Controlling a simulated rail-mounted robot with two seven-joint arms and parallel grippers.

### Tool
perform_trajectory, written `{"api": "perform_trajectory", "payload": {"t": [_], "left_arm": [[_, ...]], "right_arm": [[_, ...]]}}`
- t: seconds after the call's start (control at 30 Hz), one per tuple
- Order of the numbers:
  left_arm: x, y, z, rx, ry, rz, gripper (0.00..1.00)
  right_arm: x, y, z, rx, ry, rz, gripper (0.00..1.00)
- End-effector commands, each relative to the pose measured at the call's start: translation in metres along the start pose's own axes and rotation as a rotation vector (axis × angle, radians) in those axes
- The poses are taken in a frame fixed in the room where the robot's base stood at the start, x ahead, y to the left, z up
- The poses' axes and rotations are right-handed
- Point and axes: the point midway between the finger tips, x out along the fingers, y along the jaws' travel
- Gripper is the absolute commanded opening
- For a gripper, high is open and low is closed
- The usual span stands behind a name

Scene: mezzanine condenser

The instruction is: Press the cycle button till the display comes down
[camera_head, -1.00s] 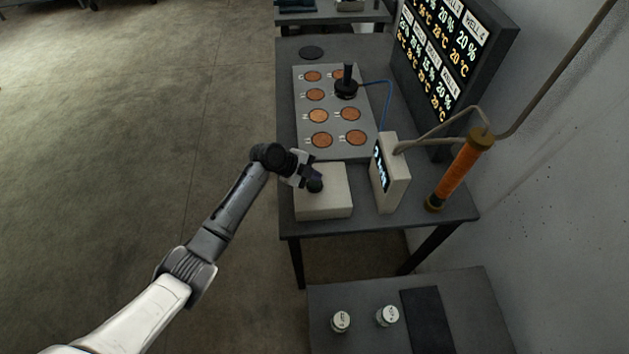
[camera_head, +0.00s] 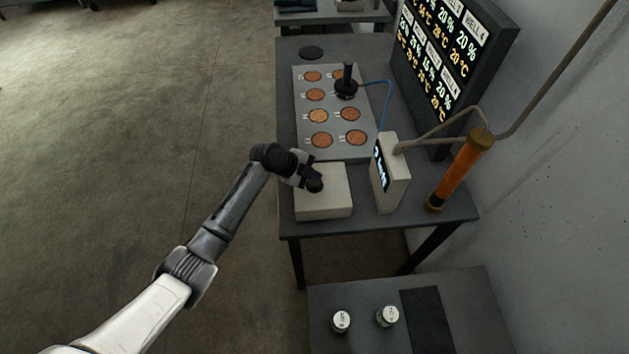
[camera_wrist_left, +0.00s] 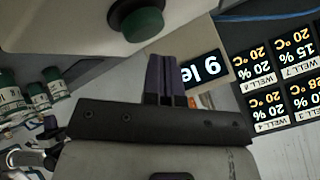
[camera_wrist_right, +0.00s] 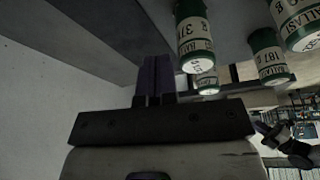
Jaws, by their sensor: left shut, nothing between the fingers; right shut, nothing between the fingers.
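A pale box (camera_head: 324,205) stands at the near edge of the dark table. A round dark button (camera_head: 315,186) is on it; it shows dark green in a black collar in the left wrist view (camera_wrist_left: 142,22). My left gripper (camera_head: 312,172) is shut and empty, its fingertips close beside the button; I cannot tell whether they touch it. The fingers also show in the left wrist view (camera_wrist_left: 165,78), apart from the button there. My right gripper (camera_wrist_right: 155,78) is shut and empty.
A grey plate (camera_head: 362,148) with several copper discs lies behind the box, with a black post (camera_head: 346,82) on it. A large well screen (camera_head: 440,65) and an orange cylinder (camera_head: 458,172) stand right. Green canisters (camera_wrist_right: 193,35) are near my right gripper.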

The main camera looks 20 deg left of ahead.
Motion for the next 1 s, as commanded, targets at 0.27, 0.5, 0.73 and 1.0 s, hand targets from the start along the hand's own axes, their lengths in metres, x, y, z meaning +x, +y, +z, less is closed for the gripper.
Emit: {"api": "perform_trajectory", "payload": {"t": [0.27,0.5,0.73,1.0], "left_arm": [[0.005,0.003,0.004,0.001,-0.001,0.0,0.0],[0.006,0.004,0.004,0.001,0.0,0.0,0.0],[0.006,0.004,0.004,0.0,0.0,0.0,0.0],[0.007,0.005,0.005,0.0,0.0,0.0,0.0]], "right_arm": [[0.007,0.0,0.002,0.0,0.0,0.0,0.0],[0.009,-0.001,0.003,0.004,0.0,-0.003,0.0],[0.009,-0.003,0.002,0.008,0.001,-0.006,0.0],[0.011,-0.003,0.003,0.009,0.001,-0.007,0.0]]}}
